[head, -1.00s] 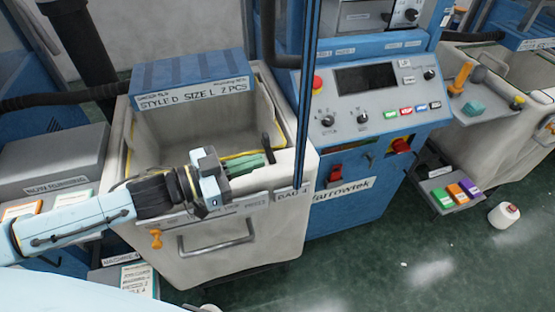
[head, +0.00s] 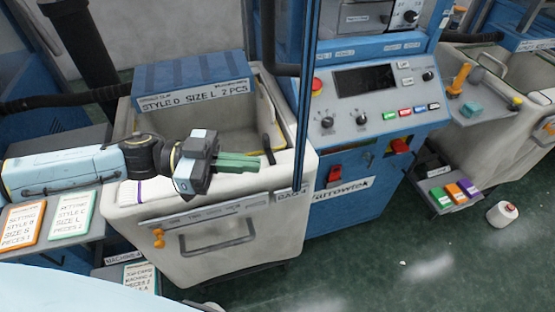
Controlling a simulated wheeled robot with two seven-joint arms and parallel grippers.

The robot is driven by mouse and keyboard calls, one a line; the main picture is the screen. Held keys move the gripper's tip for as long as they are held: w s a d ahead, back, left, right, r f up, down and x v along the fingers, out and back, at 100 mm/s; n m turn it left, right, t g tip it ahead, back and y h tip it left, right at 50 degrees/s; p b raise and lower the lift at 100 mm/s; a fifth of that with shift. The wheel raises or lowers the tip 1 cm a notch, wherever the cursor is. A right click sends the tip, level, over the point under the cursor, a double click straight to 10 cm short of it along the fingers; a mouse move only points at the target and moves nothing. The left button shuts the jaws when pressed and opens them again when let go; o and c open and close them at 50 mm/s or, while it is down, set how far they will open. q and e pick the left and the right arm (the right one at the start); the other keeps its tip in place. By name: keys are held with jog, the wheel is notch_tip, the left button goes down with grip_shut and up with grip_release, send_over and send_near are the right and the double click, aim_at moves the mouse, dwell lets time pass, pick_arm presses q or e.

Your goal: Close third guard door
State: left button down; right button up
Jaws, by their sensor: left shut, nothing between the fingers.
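A narrow blue upright frame (head: 304,95) stands almost edge-on at the front right corner of the pale bin, beside the machine's control panel. It looks like a guard door standing out from the machine, but I cannot tell its number. My left gripper (head: 258,163) is shut and empty, with green fingers pointing right over the front of the bin. Its fingertips are left of the blue frame, with a visible gap in the picture. My right gripper is not in view.
The pale bin (head: 215,218) has a front handle and a blue box (head: 192,85) at its back. The control panel (head: 370,95) has knobs and coloured buttons. Cards (head: 70,215) lie at left.

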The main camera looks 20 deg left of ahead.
pick_arm(q)
jog(key=p+x, duration=0.1)
jog(key=x, duration=0.5)
